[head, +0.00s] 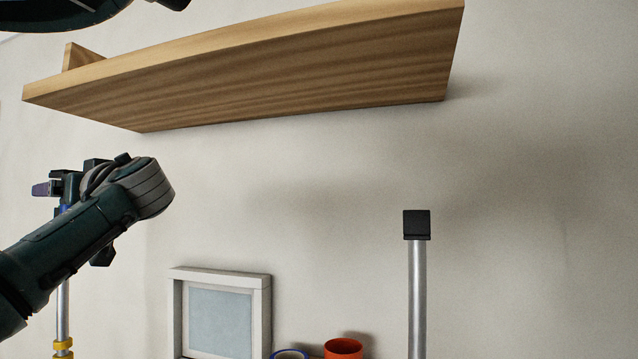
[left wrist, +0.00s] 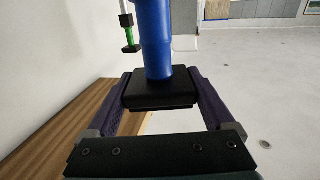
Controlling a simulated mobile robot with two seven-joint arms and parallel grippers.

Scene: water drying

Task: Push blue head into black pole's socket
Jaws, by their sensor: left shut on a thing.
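My left arm comes in from the left in the head view, with its gripper (head: 62,186) at the far left, partly hidden by the wrist. In the left wrist view the fingers (left wrist: 158,98) are shut on a black block (left wrist: 160,92) joined to a blue cylinder (left wrist: 154,38), which I take as the blue head. A small blue part (head: 62,210) shows below the gripper in the head view. A silver pole with a black square top (head: 417,225) stands upright to the right, well apart from the gripper. Its socket opening cannot be made out. My right gripper is not in view.
A wooden shelf (head: 270,80) juts from the wall above. A pole with yellow rings (head: 63,345) stands at lower left. A grey frame (head: 266,310), a blue-rimmed cup (head: 290,354) and an orange cup (head: 343,348) are below. The wall between arm and pole is clear.

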